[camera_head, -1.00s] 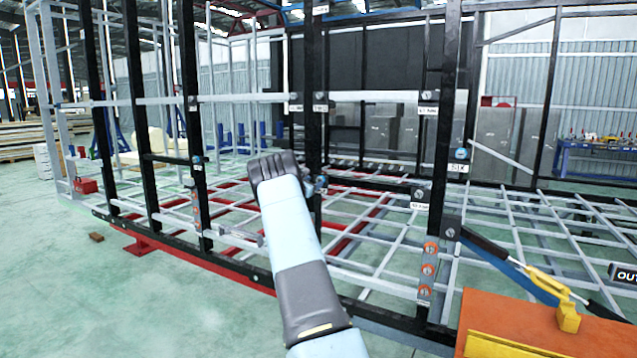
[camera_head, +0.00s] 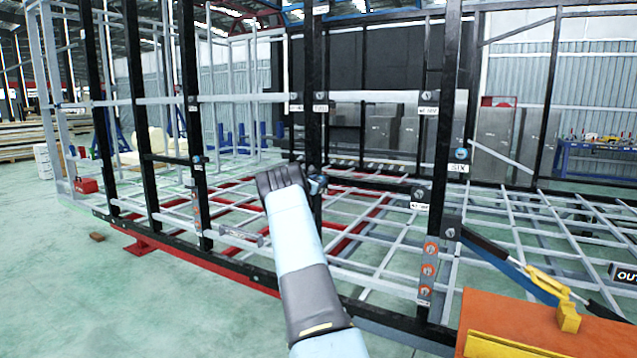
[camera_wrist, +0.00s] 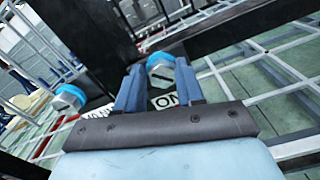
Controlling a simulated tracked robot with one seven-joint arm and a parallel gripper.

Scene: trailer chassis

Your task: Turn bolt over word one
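In the wrist view, a silver bolt (camera_wrist: 160,72) with a dark slot across its head and a blue collar sits on a black frame post. A white label (camera_wrist: 166,101) below it shows "ON", the rest covered by a finger. My gripper (camera_wrist: 160,78) is open, its two blue fingers on either side of the bolt head. I cannot tell whether they touch it. In the head view my gripper (camera_head: 316,186) is mostly hidden behind my wrist, at the middle black post.
A second bolt with a blue collar (camera_wrist: 70,97) is left of my gripper, with a partly hidden label. In the head view, a bolt (camera_head: 461,154) sits above a "SIX" label (camera_head: 457,168). Black posts and grey rails surround the arm. An orange box (camera_head: 540,325) stands at lower right.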

